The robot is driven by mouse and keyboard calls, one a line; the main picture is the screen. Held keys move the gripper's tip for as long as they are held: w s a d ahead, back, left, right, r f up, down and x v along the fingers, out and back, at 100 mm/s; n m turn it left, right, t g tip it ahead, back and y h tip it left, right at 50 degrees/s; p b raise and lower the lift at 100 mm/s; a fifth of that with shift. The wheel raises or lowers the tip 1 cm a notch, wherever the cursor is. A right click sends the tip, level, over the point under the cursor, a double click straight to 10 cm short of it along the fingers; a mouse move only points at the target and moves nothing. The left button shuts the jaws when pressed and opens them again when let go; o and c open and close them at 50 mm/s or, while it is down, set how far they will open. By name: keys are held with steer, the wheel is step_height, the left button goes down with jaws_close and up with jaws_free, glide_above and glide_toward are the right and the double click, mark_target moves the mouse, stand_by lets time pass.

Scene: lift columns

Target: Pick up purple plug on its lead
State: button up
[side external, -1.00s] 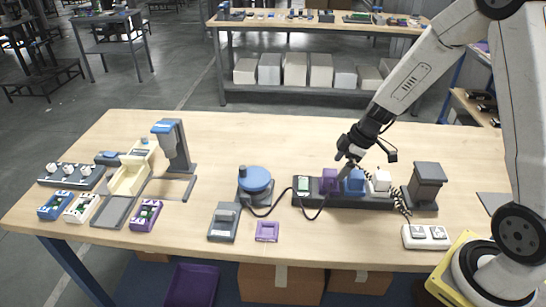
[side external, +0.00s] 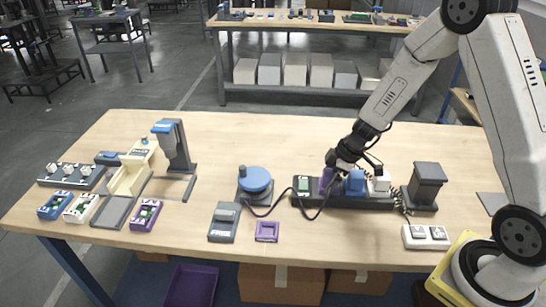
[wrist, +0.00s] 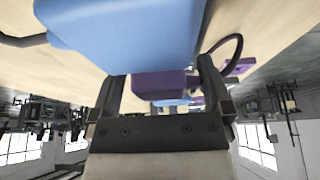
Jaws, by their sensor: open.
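The purple plug (side external: 326,178) stands in the dark socket strip (side external: 365,202), at the left of a blue plug (side external: 354,183) and a white plug (side external: 379,184). A dark lead (side external: 288,206) runs left from it. My gripper (side external: 334,164) is low over the strip at the purple plug, partly covering it. In the wrist view, the purple plug (wrist: 160,84) shows between the two parted fingers, and the blue plug (wrist: 125,38) looms large at the top. I cannot tell whether the fingers touch the purple plug.
A round blue-topped device (side external: 255,182) and a grey box marked FREE (side external: 224,222) stand left of the strip. A purple tray (side external: 267,231) lies in front. A dark post (side external: 424,185) stands at the strip's right end. The table behind the strip is clear.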

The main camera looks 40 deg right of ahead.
stand_by(0.3)
steer(key=c, duration=1.3)
steer(key=shift+o, duration=0.2)
steer(key=shift+r, duration=0.15)
steer(key=shift+r, duration=0.8)
steer(key=s+a+r, duration=0.1)
steer(key=s+r, duration=1)
steer(key=s, duration=0.3)
steer(key=shift+a, duration=0.3)
